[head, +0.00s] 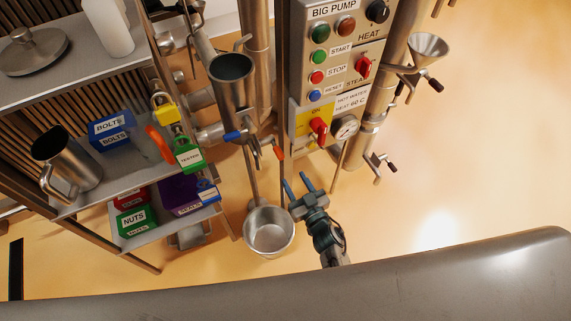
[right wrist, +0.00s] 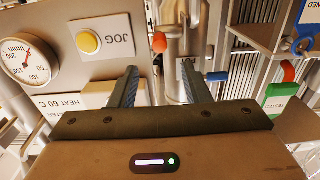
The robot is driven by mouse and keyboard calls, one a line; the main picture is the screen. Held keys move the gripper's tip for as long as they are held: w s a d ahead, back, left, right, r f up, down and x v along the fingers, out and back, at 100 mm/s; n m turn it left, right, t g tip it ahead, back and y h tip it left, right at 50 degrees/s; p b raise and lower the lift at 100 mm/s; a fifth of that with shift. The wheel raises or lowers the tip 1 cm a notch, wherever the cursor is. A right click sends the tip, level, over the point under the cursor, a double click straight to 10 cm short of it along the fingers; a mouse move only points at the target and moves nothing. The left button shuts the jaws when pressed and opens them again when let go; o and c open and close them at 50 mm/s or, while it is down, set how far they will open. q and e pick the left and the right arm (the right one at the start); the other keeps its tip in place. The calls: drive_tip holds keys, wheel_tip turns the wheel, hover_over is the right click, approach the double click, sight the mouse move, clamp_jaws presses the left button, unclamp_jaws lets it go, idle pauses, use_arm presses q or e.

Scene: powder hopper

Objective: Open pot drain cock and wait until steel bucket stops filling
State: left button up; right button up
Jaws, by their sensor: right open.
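The steel pot (head: 232,88) is an open-topped upright cylinder with a dark inside. Below it are a blue-handled cock (head: 233,136) and an orange-handled cock (head: 278,152); I cannot tell which is the drain. Both handles also show in the right wrist view, blue (right wrist: 217,76) and orange (right wrist: 159,42). The steel bucket (head: 268,230) is upright below the pot; no stream into it is visible and its fill level is unclear. My right gripper (head: 297,182) is open and empty, above and right of the bucket, below the cocks and apart from them. My left gripper is out of view.
A control panel (head: 334,50) with buttons and a gauge (head: 345,127) stands right of the pot. Shelves (head: 80,190) with blue, red and green boxes and padlocks stand at left. A funnel (head: 428,47) sits on a pipe at right. Floor at right is clear.

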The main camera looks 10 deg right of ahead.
sight(282, 159)
drive_tip(key=x, duration=0.7)
drive_tip(key=shift+w+f, duration=0.1)
drive_tip(key=shift+w, duration=0.1)
clamp_jaws()
